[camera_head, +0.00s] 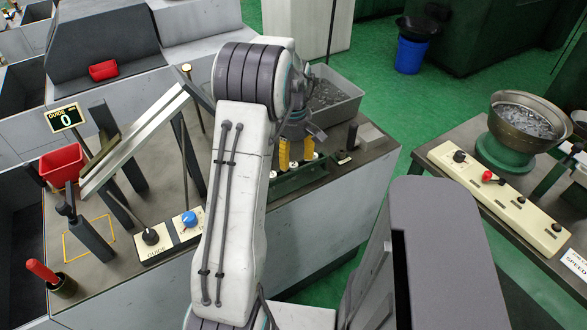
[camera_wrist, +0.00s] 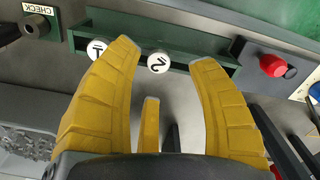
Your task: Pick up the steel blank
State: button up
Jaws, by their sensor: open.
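My gripper (camera_head: 296,152) has yellow fingers, open over the green rack (camera_head: 297,180). In the wrist view the gripper (camera_wrist: 165,50) spreads its fingers with nothing between them. The green rack (camera_wrist: 185,60) lies just beyond the fingertips. I cannot tell for sure which is the steel blank.
A grey bin of metal bits (camera_head: 345,103) stands behind the rack. A sloping metal chute (camera_head: 135,140), a red bin (camera_head: 62,164) and a control panel with a blue knob (camera_head: 189,218) are left. A red button (camera_wrist: 272,65) is right of the rack in the wrist view.

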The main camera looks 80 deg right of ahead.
aim_at(294, 165)
jog(key=shift+s+f, duration=0.1)
jog(key=shift+f, duration=1.5)
jog(key=shift+c, duration=0.2)
grip_shut()
